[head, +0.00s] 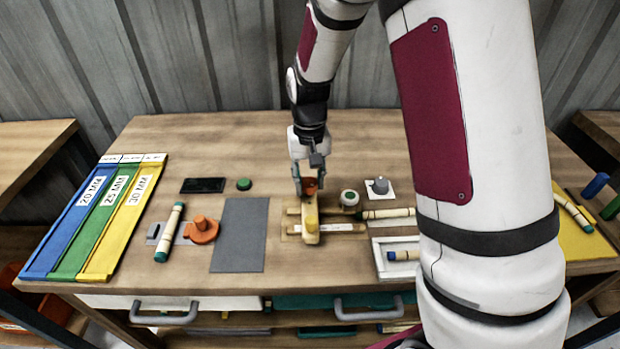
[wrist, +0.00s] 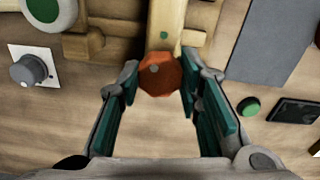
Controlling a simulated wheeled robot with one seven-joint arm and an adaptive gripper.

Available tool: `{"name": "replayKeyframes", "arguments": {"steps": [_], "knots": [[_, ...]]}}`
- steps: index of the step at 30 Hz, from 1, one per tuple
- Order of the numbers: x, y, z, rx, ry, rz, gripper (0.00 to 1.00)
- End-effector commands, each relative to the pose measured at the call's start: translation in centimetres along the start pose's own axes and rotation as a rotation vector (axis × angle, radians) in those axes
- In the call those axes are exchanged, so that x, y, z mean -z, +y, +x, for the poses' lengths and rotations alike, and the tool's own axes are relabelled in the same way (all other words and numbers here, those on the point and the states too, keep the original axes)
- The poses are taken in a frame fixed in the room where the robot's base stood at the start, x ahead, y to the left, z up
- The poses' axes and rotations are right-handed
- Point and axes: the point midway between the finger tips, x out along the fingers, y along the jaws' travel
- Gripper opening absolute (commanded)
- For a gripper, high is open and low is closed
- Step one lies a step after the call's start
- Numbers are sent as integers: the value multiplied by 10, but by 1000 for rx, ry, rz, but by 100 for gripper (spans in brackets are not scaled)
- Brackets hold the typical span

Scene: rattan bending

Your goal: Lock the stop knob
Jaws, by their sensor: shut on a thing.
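An orange-red octagonal knob (wrist: 160,74) sits at the near end of a pale wooden bar (wrist: 166,22) in the wrist view. In the head view this knob (head: 311,184) is at the far end of the wooden jig (head: 312,228), partly hidden by my gripper. My gripper (head: 309,190) reaches down over it from behind. In the wrist view my gripper (wrist: 161,80) has its green-padded fingers on both sides of the knob, shut on it. The pad contact itself is hard to see.
A grey knob on a white plate (head: 379,186) and a white-green round piece (head: 349,198) stand to the right. A green button (head: 244,184), black device (head: 202,185), grey mat (head: 238,235) and orange clamp (head: 201,230) lie left. The table behind the jig is mostly clear.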

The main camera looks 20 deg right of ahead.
Motion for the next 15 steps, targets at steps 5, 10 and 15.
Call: {"name": "replayKeyframes", "arguments": {"steps": [5, 10, 15], "knots": [[0, 0, -1, -1, 2, 161, 4], [0, 0, -1, -1, 2, 300, 4], [1, -1, -1, 0, 3, 410, 4]]}}
